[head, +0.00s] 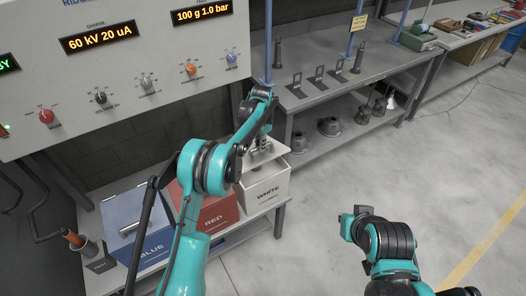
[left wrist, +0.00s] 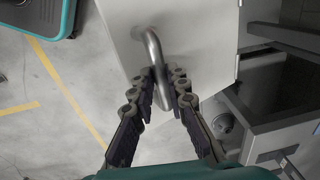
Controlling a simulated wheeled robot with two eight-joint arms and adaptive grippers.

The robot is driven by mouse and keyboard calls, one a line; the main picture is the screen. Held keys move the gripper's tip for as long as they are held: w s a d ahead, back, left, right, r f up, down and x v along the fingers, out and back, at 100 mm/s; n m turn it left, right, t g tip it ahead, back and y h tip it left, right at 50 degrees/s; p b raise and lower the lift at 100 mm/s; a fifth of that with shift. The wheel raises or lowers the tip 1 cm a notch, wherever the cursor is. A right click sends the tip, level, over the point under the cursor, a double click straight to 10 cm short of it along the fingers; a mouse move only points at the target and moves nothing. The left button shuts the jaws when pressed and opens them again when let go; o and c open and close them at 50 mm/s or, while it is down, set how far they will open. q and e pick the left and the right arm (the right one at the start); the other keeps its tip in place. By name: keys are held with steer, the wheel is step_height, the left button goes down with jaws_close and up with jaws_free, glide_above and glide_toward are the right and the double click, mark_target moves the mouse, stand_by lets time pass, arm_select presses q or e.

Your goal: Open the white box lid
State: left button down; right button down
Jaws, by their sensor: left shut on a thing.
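The white box (head: 265,190), marked WHITE, stands at the right end of the low bench. Its light lid (head: 278,150) is partly hidden by my left arm, and I cannot tell how far, if at all, it is raised. My left gripper (head: 262,143) is at the lid from above. In the left wrist view, the gripper (left wrist: 163,84) is shut on the curved metal lid handle (left wrist: 152,45), with its fingers on either side of the bar. The pale lid (left wrist: 195,35) lies behind the handle. My right arm is at the lower right; its gripper is not visible.
A red box (head: 208,212) and a blue box (head: 145,225) stand left of the white box. A control panel (head: 120,70) hangs above them. A grey workbench (head: 330,90) stands behind at the right. The floor at right is clear.

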arm_select(q)
steer(key=shift+w+a+r+p, duration=0.45)
steer(key=shift+w+a+r, duration=0.2)
steer(key=shift+w+r, duration=0.2)
steer(key=shift+w+a+r+p, duration=0.4)
steer(key=shift+w+a+r, duration=0.25)
steer(key=shift+w+r, duration=0.15)
